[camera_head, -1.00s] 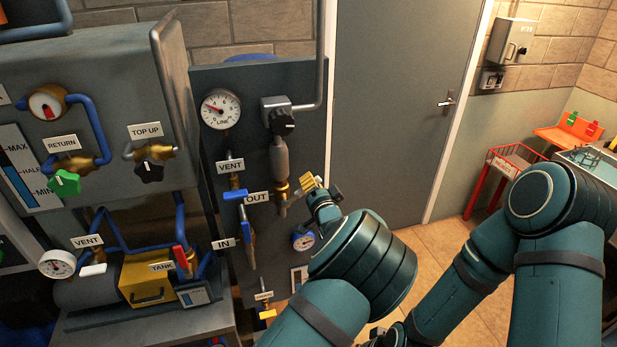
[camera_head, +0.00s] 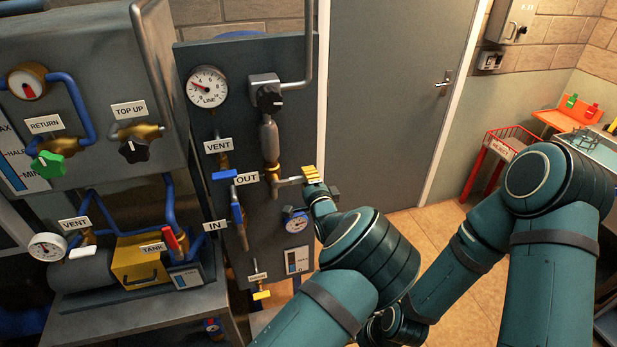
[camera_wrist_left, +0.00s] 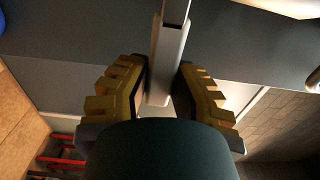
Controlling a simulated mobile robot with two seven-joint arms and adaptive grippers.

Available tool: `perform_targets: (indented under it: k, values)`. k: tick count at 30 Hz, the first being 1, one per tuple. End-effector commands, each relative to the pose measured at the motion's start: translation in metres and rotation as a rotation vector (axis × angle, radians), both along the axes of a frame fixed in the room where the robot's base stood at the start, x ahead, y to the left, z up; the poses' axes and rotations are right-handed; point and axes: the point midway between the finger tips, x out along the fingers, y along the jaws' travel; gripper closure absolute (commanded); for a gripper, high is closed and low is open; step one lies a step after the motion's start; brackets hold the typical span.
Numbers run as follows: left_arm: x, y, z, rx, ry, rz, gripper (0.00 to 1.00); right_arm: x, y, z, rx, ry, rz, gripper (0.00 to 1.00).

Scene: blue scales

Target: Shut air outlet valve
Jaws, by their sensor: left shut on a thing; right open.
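The outlet valve at the OUT label (camera_head: 247,179) has a brass body (camera_head: 271,171) under a grey cylinder on the dark panel. Its grey lever (camera_head: 288,182) points right, about level. My left gripper (camera_head: 312,175), with yellow fingers, is shut on the lever's free end. In the left wrist view the grey lever (camera_wrist_left: 169,60) lies between the two yellow fingers. The exact contact is partly hidden by the fingers. My right arm crosses the right side of the head view, but its gripper is not in view.
A blue-handled VENT valve (camera_head: 224,175) and a small gauge (camera_head: 296,222) are close by. A grey door (camera_head: 398,90) stands right of the panel. A red basket (camera_head: 497,160) stands further right.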

Motion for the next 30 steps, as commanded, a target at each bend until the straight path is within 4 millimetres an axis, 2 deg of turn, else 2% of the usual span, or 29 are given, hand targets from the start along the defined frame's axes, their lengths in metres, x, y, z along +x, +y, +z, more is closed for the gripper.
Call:
perform_targets:
  k: [12, 13, 15, 25, 30]
  values:
    - [0.0, 0.001, -0.001, 0.007, 0.003, 0.001, 1.0, 0.0, 0.0, 0.0, 0.0, 0.0, 0.0, 0.53]
    - [0.0, 0.001, -0.001, 0.007, 0.003, 0.001, 0.65, 0.0, 0.0, 0.0, 0.0, 0.0, 0.0, 0.53]
    - [0.0, 0.001, -0.001, 0.007, 0.003, 0.001, 0.45, 0.0, 0.0, 0.0, 0.0, 0.0, 0.0, 0.53]
    - [-0.002, 0.0, -0.001, 0.005, 0.003, 0.001, 0.45, 0.0, 0.0, 0.0, 0.0, 0.0, 0.0, 0.53]
    - [-0.018, -0.007, -0.001, 0.006, 0.003, -0.001, 0.45, 0.0, 0.0, 0.0, 0.0, 0.0, 0.0, 0.53]
